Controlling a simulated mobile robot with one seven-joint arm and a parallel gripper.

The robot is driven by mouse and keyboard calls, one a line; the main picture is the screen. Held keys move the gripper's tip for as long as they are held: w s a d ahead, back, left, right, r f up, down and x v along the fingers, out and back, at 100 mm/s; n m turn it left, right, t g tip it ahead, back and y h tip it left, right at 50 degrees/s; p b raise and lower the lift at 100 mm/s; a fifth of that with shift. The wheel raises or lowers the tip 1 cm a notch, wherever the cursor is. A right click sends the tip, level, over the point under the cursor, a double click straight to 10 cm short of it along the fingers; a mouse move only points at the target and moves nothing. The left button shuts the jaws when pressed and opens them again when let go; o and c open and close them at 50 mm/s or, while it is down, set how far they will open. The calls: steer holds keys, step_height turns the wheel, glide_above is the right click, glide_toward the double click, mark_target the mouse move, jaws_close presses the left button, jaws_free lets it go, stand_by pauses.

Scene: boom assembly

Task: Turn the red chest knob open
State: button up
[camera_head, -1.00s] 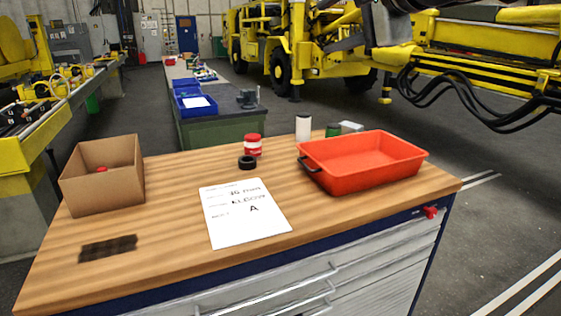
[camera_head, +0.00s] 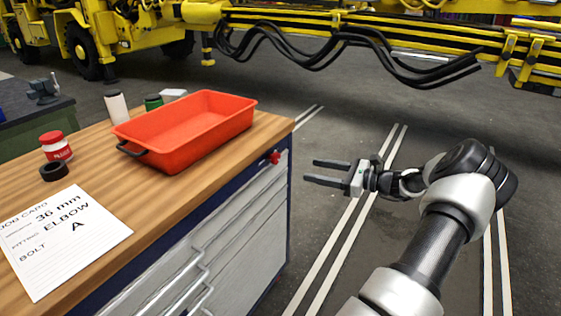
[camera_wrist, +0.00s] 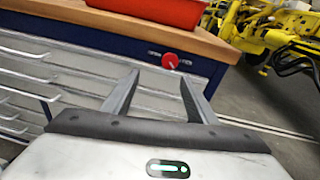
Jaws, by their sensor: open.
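The red knob (camera_head: 275,157) sits on the blue upper band of the tool chest (camera_head: 236,210), near its right front corner. In the wrist view the red knob (camera_wrist: 170,61) shows a pale line on its face and lies just beyond and between my fingertips. My gripper (camera_head: 315,172) is open and empty, to the right of the chest with its fingers pointing left toward the knob. In the wrist view my gripper (camera_wrist: 160,78) shows its two fingers spread apart, with the knob apart from both.
A red tray (camera_head: 190,135) stands on the wooden top near the edge above the knob. A job card (camera_head: 62,240), a black ring (camera_head: 54,171) and a red-and-white can (camera_head: 56,146) lie further left. Drawer handles (camera_head: 185,265) stick out from the front. Open floor lies right of the chest.

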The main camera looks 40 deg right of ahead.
mark_target(278, 159)
steer(key=s+d+f+m+t, duration=0.2)
steer(key=s+d, duration=0.1)
steer(key=shift+h, duration=0.4)
steer(key=b+x, duration=0.1)
steer(key=x, duration=1.6)
steer(key=shift+w+a, duration=0.2)
steer(key=shift+a, duration=0.05)
steer(key=shift+c, duration=0.3)
steer(key=shift+f, duration=0.1)
steer(key=c, duration=1)
